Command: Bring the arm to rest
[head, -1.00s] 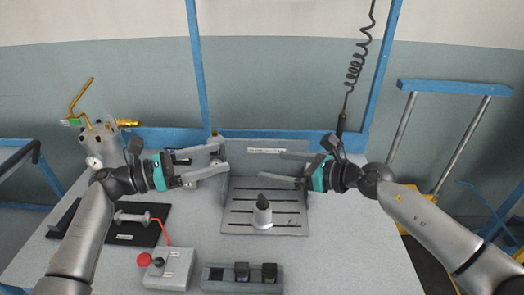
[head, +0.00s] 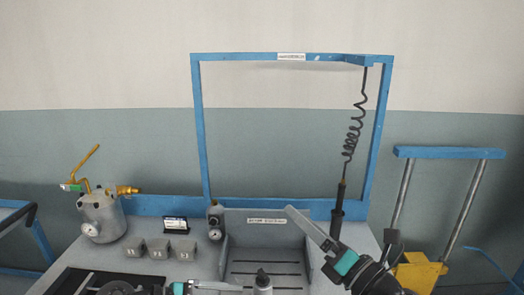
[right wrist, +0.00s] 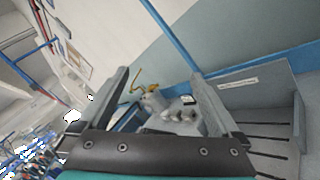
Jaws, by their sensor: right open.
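My right gripper (head: 295,214) is raised in front of the grey box fixture (head: 266,229), with its fingers pointing up and to the left. In the right wrist view its two fingers (right wrist: 162,88) stand wide apart with nothing between them. My left gripper (head: 238,288) is at the bottom edge of the head view, mostly cut off. One finger shows, so its opening is not clear. A grey bottle-like part with a black top (head: 263,280) stands in the fixture, partly cut off below.
A blue frame (head: 200,130) rises behind the bench, with a coiled cord holding a black tool (head: 337,220) close to my right gripper.

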